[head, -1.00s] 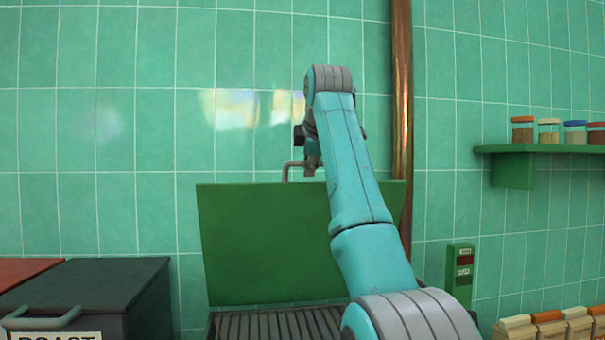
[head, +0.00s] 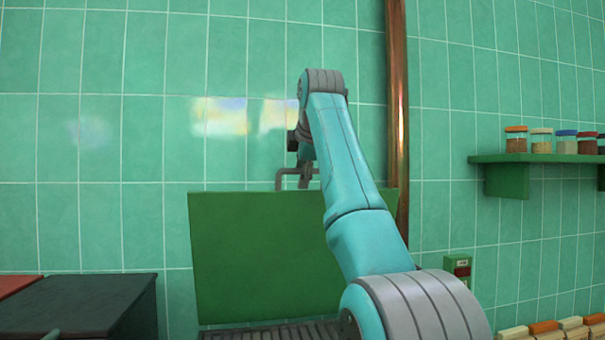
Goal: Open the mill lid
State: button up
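The mill lid (head: 255,255) is a flat green panel standing steeply raised, facing me. A grey bar handle (head: 280,179) stands at its top edge. Below the lid shows a strip of dark slatted grate (head: 275,333), mostly cut off by the frame's bottom. My gripper (head: 308,172) is at the lid's top edge beside the handle. It is small and partly hidden behind my arm, so I cannot tell whether its fingers are open or touch the handle. My arm also covers the lid's right part.
A dark box (head: 85,305) stands at the lower left beside a red surface (head: 15,284). A copper pipe (head: 398,120) runs up the tiled wall. At right are a green shelf (head: 510,175) with jars, a small green control box (head: 458,267) and several blocks (head: 545,328).

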jog(key=v, duration=1.2)
dwell(0.5)
